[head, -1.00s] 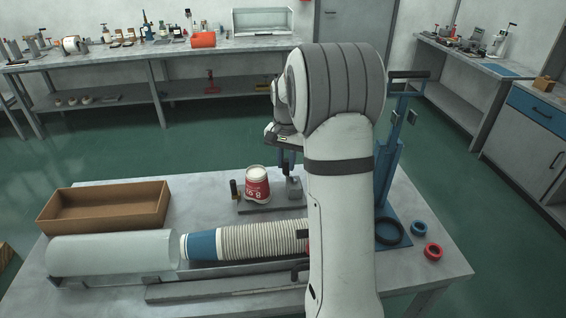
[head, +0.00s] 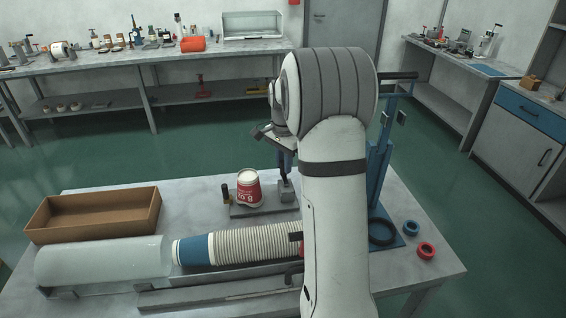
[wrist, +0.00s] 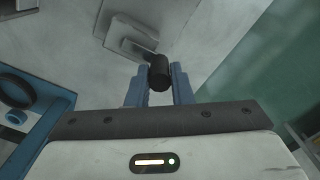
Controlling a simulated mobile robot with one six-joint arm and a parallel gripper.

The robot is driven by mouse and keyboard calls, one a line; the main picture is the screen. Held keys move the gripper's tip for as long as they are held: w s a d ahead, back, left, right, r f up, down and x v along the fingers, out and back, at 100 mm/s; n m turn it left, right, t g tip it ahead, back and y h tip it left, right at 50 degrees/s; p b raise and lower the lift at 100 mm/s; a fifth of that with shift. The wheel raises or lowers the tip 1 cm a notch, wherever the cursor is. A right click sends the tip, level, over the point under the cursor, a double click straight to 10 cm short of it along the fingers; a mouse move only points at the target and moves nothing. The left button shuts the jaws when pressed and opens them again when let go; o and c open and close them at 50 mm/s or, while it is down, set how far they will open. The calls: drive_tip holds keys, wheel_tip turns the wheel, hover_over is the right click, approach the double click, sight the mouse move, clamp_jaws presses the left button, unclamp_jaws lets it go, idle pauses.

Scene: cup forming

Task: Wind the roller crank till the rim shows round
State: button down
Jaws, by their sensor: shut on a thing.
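A red and white paper cup (head: 249,190) stands on the grey base plate (head: 240,211) of a small roller fixture near the table's middle. Its label faces me; its rim is too small to judge. A dark upright post (head: 227,194) stands to its left and a grey block (head: 286,190) to its right. My gripper (head: 285,168) is above that block, partly hidden by my arm. In the wrist view its blue fingers (wrist: 162,84) are shut on the black crank knob (wrist: 159,72). The grey crank arm (wrist: 138,50) runs from the knob, up and left.
An open brown box (head: 95,226) stands at the left. A clear tube (head: 100,262) and a long row of nested cups (head: 245,244) lie across the front. A blue stand (head: 381,160), with a blue ring (head: 411,228) and a red ring (head: 426,250), is at the right.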

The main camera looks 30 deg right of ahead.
drive_tip(key=c, duration=1.3)
unclamp_jaws()
wheel_tip(320, 180, up, 8)
drive_tip(key=shift+f+b, duration=0.1)
drive_tip(key=shift+b, duration=0.25)
